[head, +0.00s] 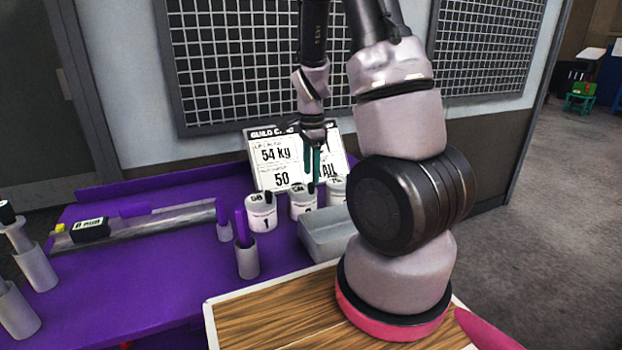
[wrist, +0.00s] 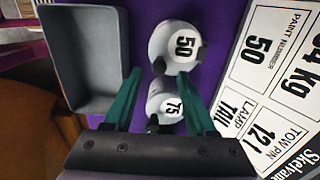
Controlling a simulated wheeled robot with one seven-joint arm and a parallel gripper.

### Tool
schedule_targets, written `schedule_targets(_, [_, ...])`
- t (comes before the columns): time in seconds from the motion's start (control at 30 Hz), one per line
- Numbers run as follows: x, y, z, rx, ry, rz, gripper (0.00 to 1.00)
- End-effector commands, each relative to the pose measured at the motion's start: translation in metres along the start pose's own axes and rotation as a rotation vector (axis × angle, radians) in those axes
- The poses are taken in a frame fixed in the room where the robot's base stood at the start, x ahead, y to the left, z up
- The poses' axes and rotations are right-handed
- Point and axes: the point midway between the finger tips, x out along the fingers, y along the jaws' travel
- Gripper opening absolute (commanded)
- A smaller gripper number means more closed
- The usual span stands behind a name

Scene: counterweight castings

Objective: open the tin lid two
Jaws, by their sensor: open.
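Three white tins stand in a row in the head view. In the wrist view a round white lid marked "50" (wrist: 180,42), apparently the middle tin's, lies just beyond my fingertips. A lid marked "75" (wrist: 173,108) shows between my fingers. My gripper (head: 312,180) is open and empty above the middle and right tins, also in the wrist view (wrist: 159,76).
A grey tray (head: 325,236) stands in front of the tins, with its wall close to one finger in the wrist view (wrist: 124,50). A sign board (head: 283,160) stands behind them. A grey cup (head: 247,260) stands front left on the purple bench (head: 185,285).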

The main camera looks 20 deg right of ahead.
Motion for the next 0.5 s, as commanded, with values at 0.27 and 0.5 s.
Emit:
schedule_targets(0.27, [0.028,0.0,0.0,0.0,0.0,0.0,0.56])
schedule_targets(0.5, [0.03,0.0,0.0,-0.001,0.0,-0.001,0.56])
